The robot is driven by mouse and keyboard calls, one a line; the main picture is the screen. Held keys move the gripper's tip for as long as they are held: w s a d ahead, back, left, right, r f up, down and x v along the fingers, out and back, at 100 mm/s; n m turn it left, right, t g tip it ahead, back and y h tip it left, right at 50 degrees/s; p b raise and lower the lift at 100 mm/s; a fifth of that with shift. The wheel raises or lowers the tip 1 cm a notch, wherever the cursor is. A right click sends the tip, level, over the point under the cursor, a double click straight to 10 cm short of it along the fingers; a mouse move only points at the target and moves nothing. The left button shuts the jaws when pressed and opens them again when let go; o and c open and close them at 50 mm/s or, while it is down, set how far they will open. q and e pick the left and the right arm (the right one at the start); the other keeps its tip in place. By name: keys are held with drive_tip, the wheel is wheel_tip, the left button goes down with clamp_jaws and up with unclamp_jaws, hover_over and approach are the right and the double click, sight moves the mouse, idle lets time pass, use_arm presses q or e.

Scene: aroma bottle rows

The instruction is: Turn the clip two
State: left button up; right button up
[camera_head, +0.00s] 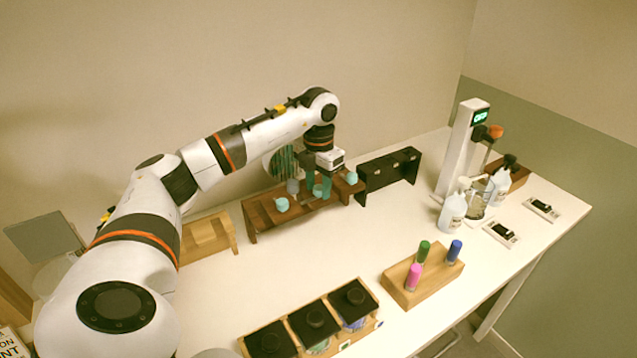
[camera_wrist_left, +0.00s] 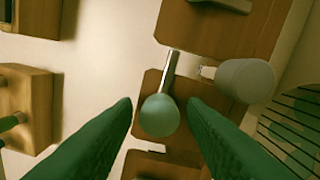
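A brown wooden rack (camera_head: 255,222) stands at the back of the table with several rounded teal knobs, one at its left (camera_head: 282,204) and one at its right (camera_head: 351,178). Which part is clip two is not marked. My left gripper (camera_head: 319,188) points down over the rack's middle. In the left wrist view its green fingers (camera_wrist_left: 160,103) are apart, with a teal knob (camera_wrist_left: 159,117) on a metal stem (camera_wrist_left: 170,72) showing between the tips. Contact cannot be told. A grey-green cylinder (camera_wrist_left: 245,80) is to its right. My right gripper is not in view.
A black rack (camera_head: 388,170) stands right of the wooden one, and a light wooden stand (camera_head: 208,237) left. A wooden block (camera_head: 405,293) holds coloured bottles. Black-topped boxes (camera_head: 312,318) line the front. A white stand (camera_head: 458,150) and bottles are at the right. The table's middle is clear.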

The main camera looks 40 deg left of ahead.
use_arm(q)
drive_tip(key=c, duration=0.7)
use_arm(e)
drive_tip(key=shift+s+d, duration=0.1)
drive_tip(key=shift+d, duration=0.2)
use_arm(q)
drive_tip(key=shift+m, duration=0.4)
drive_tip(key=m, duration=0.3)
drive_tip(key=shift+r+m, duration=0.1)
drive_tip(key=shift+m, duration=0.3)
drive_tip(key=m, duration=0.9)
drive_tip(key=shift+w+m, duration=0.1)
drive_tip(key=shift+m, duration=0.3)
drive_tip(key=shift+m+b, duration=0.3)
drive_tip(key=shift+m, duration=1.4)
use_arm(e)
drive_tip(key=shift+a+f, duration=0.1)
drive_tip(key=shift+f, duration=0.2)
